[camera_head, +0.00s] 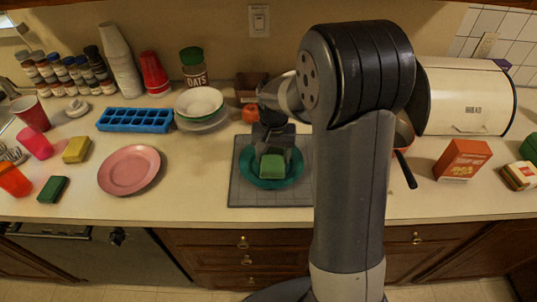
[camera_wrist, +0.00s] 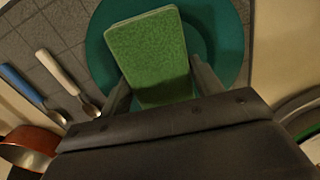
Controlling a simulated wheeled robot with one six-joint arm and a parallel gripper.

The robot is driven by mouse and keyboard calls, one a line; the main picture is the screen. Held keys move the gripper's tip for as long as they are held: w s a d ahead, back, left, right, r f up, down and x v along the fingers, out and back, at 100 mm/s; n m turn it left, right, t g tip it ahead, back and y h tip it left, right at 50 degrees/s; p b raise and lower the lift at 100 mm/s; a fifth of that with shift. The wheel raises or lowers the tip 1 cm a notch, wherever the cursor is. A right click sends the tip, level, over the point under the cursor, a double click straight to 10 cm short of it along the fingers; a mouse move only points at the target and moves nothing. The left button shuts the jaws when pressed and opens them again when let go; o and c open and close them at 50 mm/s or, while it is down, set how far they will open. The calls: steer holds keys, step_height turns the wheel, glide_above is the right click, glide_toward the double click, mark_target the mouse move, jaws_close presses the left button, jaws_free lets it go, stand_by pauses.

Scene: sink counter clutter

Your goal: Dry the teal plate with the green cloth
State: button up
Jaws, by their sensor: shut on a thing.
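The teal plate (camera_head: 297,170) lies on a grey gridded mat (camera_head: 238,192) near the middle of the counter. It also shows in the wrist view (camera_wrist: 228,40). The green cloth (camera_head: 272,167), a folded block shape, is over the middle of the plate. In the wrist view the cloth (camera_wrist: 150,50) sits between my two fingers and covers part of the plate. My gripper (camera_head: 272,146) is shut on the cloth, pointing down over the plate; its fingers also show in the wrist view (camera_wrist: 162,88). I cannot tell whether the cloth touches the plate.
Two spoons with blue (camera_wrist: 22,82) and white (camera_wrist: 57,71) handles lie beside the plate on the mat. A copper pan (camera_wrist: 30,148) is near. A pink plate (camera_head: 129,170) and stacked bowls (camera_head: 199,103) stand left. An orange box (camera_head: 462,159) and white bin (camera_head: 468,98) stand right.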

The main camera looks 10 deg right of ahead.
mark_target(283, 150)
steer(key=shift+s+d+f, duration=0.1)
steer(key=shift+d, duration=1.5)
steer(key=shift+w+a, duration=0.15)
steer(key=shift+a, duration=1.05)
steer(key=shift+w+a, duration=0.2)
steer(key=shift+a, duration=1)
steer(key=shift+w+a, duration=0.15)
steer(key=shift+a, duration=1.05)
steer(key=shift+w+d, duration=0.15)
steer(key=shift+d, duration=3.4)
steer(key=shift+s+a, duration=0.3)
steer(key=shift+a, duration=0.85)
steer(key=shift+s+a, duration=0.3)
steer(key=shift+a, duration=0.9)
steer(key=shift+s+a, duration=0.3)
steer(key=shift+a, duration=0.85)
steer(key=shift+w+d, duration=0.25)
steer(key=shift+d, duration=0.9)
steer(key=shift+w+d, duration=0.25)
steer(key=shift+d, duration=0.95)
steer(key=shift+w+d, duration=0.25)
steer(key=shift+d, duration=0.9)
steer(key=shift+r+p, duration=2.45)
steer(key=shift+r, duration=0.65)
